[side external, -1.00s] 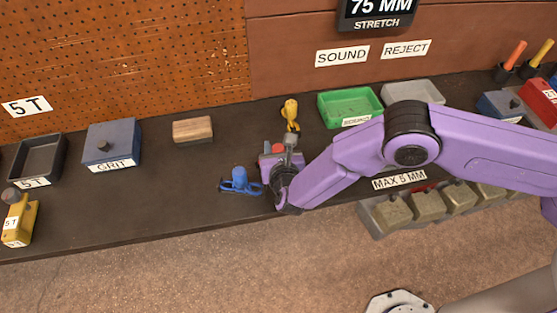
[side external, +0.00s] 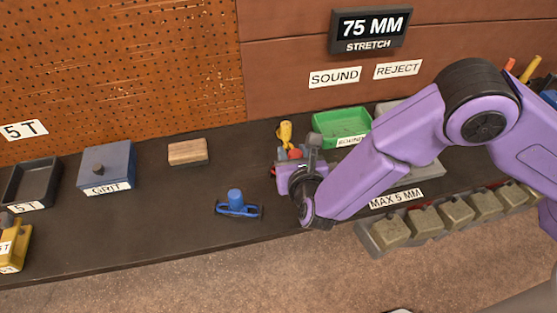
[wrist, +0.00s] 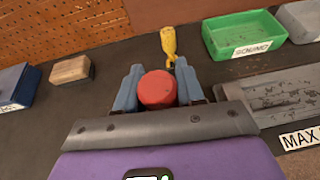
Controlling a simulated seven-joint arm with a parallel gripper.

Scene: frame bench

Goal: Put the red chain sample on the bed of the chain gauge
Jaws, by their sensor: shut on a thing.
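The red chain sample shows as a red round top (wrist: 158,89) between the two blue-grey fingers of my gripper (wrist: 160,80) in the wrist view. My gripper is shut on it. In the side external view a bit of red (side external: 295,154) shows at my gripper (side external: 292,160), largely hidden by the wrist; whether it is clear of the bench cannot be told. The grey bed of the chain gauge (wrist: 282,94) lies right of my gripper in the wrist view, beside a MAX 5 MM label. In the side external view my arm partly covers the bed (side external: 428,168).
A yellow piece (side external: 285,133) stands just beyond my gripper. A green tray (side external: 341,127) is at the back, a blue piece (side external: 238,205) at the front left. A wooden block (side external: 188,152) and a GRIT box (side external: 107,168) stand further left. Grey-green weights (side external: 430,219) line the front right.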

